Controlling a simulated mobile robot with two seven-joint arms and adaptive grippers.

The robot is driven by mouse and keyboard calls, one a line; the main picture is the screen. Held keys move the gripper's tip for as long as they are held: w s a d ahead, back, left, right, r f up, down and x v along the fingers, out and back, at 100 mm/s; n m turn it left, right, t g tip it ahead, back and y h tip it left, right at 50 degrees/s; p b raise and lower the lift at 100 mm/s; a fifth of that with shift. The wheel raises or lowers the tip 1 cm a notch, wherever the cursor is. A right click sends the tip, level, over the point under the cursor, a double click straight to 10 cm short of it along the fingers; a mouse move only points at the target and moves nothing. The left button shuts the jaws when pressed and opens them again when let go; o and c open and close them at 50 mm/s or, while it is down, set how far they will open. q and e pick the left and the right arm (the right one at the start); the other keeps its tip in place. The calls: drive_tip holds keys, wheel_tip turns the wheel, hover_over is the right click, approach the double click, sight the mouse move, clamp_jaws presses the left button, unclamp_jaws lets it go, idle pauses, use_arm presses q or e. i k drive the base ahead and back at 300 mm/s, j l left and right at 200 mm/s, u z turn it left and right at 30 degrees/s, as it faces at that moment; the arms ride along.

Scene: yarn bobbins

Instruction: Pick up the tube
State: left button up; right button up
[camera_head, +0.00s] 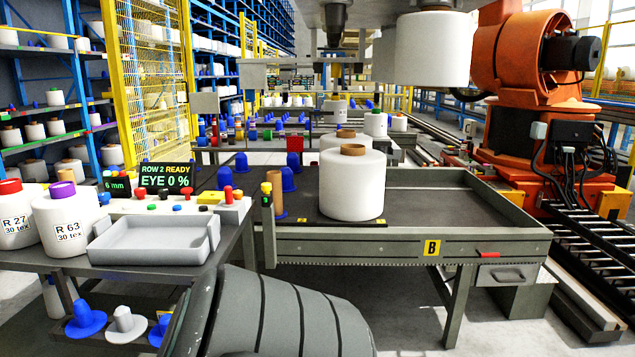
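A slim brown tube (277,193) stands upright on the dark top of table B, near its left end. It is beside a blue cone (288,178) and close behind the small red, yellow and green signal light (266,194). A large white yarn bobbin (352,188) with a brown core stands to the right of the tube, apart from it. Neither of my grippers can be made out in the head view.
Table B (400,247) has a raised metal rim and bare room on its right. A grey tray (150,243) and labelled bobbins (66,220) stand on the left bench. An orange robot (530,80) and hanging white bobbin (433,48) are at right.

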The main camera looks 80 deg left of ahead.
sight(274, 177)
drive_tip(key=u, duration=4.1)
drive_tip(key=k+l+z, duration=0.1)
drive_tip(key=l+z, duration=0.45)
drive_tip(key=z, duration=0.15)
drive_tip(key=l+z, duration=0.3)
drive_tip(key=i+l+z, duration=0.15)
